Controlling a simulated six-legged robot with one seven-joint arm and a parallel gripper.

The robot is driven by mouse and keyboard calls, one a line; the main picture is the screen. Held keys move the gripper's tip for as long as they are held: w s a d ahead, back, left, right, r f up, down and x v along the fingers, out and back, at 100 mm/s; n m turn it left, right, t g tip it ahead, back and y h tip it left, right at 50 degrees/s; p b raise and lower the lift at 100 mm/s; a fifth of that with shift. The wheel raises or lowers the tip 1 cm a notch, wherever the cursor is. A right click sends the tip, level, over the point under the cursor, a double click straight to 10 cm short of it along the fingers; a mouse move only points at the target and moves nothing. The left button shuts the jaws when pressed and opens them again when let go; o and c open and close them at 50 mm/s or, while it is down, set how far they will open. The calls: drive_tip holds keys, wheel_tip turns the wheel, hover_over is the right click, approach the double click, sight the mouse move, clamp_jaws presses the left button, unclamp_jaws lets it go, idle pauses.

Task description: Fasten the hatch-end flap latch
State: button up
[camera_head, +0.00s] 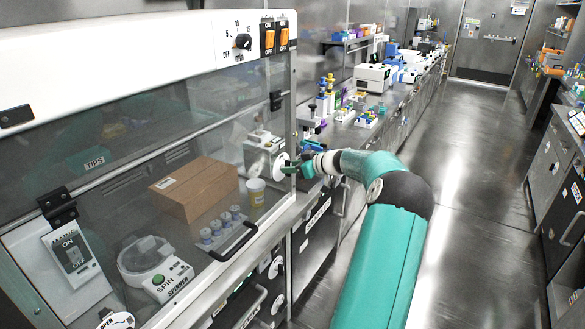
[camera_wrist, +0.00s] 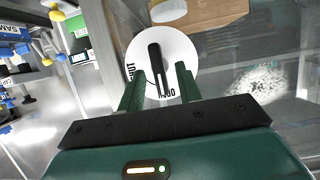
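A round white latch plate (camera_wrist: 140,52) with a black bar handle (camera_wrist: 154,60) fills the middle of the wrist view. In the head view the white disc (camera_head: 281,164) sits at the right end of the clear cabinet front. My gripper (camera_wrist: 160,76) is open, its two green fingers on either side of the bar's lower end, with gaps visible. The bar stands nearly upright in the wrist view. The lettering on the plate is partly hidden by the fingers. In the head view my gripper (camera_head: 291,167) is right at the disc.
The clear flap has a black pull handle (camera_head: 234,241). Another round plate marked OPEN (camera_head: 117,320) is at the lower left. The aisle floor (camera_head: 470,180) on the right is clear.

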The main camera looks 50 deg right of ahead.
drive_tip(key=shift+c, duration=0.4)
clamp_jaws()
drive_tip(key=shift+w+m, duration=0.1)
drive_tip(key=shift+m, duration=0.2)
drive_tip(key=m+y, duration=0.2)
drive_tip(key=m, duration=0.2)
drive_tip(key=d+f+m+t+y, duration=0.1)
drive_tip(key=m+y, duration=0.1)
drive_tip(key=m, duration=0.2)
drive_tip(key=m+t+y, duration=0.1)
drive_tip(key=m+y, duration=0.2)
drive_tip(key=m, duration=0.1)
drive_tip(key=shift+d+f+m, duration=0.2)
drive_tip(key=shift+f+m, duration=0.1)
idle(0.5)
